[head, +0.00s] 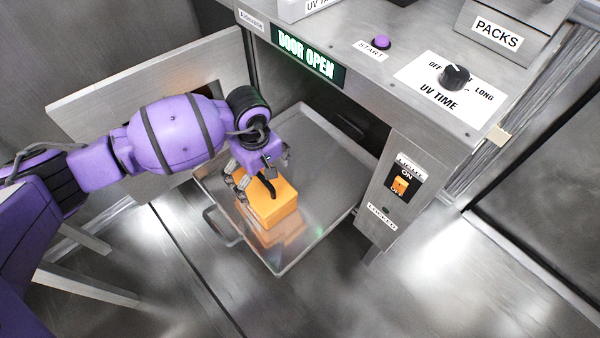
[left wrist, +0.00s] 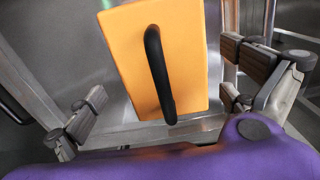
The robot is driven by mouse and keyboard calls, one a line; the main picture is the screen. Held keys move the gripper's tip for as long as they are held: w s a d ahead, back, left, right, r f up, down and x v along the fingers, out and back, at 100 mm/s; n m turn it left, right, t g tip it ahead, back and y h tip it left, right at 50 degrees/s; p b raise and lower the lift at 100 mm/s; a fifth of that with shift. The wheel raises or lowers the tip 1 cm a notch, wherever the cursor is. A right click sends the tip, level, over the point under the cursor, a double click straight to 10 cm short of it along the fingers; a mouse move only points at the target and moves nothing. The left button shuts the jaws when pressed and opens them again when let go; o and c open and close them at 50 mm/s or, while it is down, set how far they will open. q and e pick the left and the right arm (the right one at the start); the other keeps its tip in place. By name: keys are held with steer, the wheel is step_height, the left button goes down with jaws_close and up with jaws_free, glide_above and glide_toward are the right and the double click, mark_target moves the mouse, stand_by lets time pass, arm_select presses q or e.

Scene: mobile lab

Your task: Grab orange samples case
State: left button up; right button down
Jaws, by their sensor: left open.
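The orange samples case (head: 274,204) sits on a metal tray (head: 318,226) that is slid out of the machine. The case has a black handle on top. My left gripper (head: 262,178) is at the case from above, with its fingers near the handle. In the left wrist view the case (left wrist: 130,50) lies between the two open fingers of my left gripper (left wrist: 158,105), and the black handle runs lengthwise between them. No finger is seen closed on the handle. My right gripper is not in view.
The machine has an open door (head: 150,75) at the left and a green "DOOR OPEN" display (head: 308,56). A purple start button (head: 377,42), a UV time knob (head: 455,77) and an orange light switch (head: 400,185) are on it. The tray has a front handle (head: 221,227).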

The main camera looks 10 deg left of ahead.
mark_target(262, 184)
arm_select(q)
steer(key=f, duration=0.2)
steer(key=f+b, duration=0.1)
steer(key=f, duration=0.2)
steer(key=shift+s+a+f+b, duration=0.2)
steer(key=shift+a+f+b, duration=0.1)
steer(key=shift+f, duration=0.1)
steer(key=shift+w+f, duration=0.1)
steer(key=shift+f, duration=0.3)
steer(key=shift+r, duration=0.1)
steer(key=shift+c, duration=0.5)
steer(key=shift+d, duration=0.1)
steer(key=c, duration=1.4)
